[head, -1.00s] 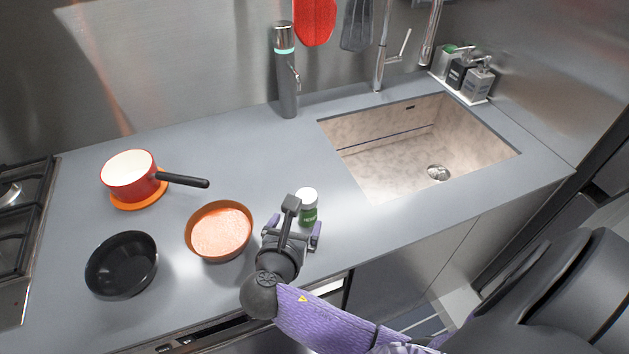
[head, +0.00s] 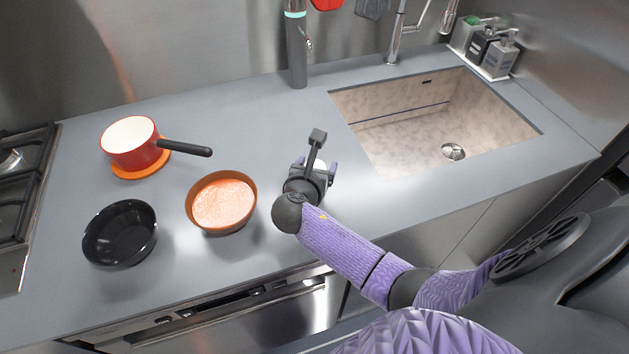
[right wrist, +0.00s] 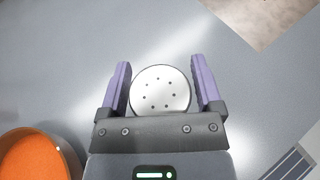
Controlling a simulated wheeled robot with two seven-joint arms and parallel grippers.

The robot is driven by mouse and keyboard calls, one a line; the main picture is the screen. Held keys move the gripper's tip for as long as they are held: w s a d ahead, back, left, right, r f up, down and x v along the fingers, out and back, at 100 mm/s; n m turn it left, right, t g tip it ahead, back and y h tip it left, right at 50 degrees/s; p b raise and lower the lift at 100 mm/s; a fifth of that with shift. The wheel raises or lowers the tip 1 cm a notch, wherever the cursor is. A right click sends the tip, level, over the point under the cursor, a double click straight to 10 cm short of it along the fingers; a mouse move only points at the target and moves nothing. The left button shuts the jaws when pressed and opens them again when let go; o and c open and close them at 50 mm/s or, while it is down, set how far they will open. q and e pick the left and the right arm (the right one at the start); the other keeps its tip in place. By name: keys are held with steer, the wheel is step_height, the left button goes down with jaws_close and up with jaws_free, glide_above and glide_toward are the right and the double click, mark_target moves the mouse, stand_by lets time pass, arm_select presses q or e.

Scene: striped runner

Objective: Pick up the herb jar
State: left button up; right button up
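The herb jar (right wrist: 160,90) shows from above in the right wrist view as a round white cap with small holes. It stands between the two purple fingers of my right gripper (right wrist: 160,62), with a narrow gap on each side. The gripper is open around the jar. In the head view my right gripper (head: 315,166) is over the counter, right of the orange bowl, and hides most of the jar. My left gripper is not in view.
An orange-brown bowl (head: 222,203) stands left of my right gripper, with a black bowl (head: 119,233) further left. A red saucepan (head: 131,147) sits on an orange trivet (head: 150,166) behind. The sink (head: 420,125) lies to the right.

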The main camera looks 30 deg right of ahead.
steer(key=c, duration=1)
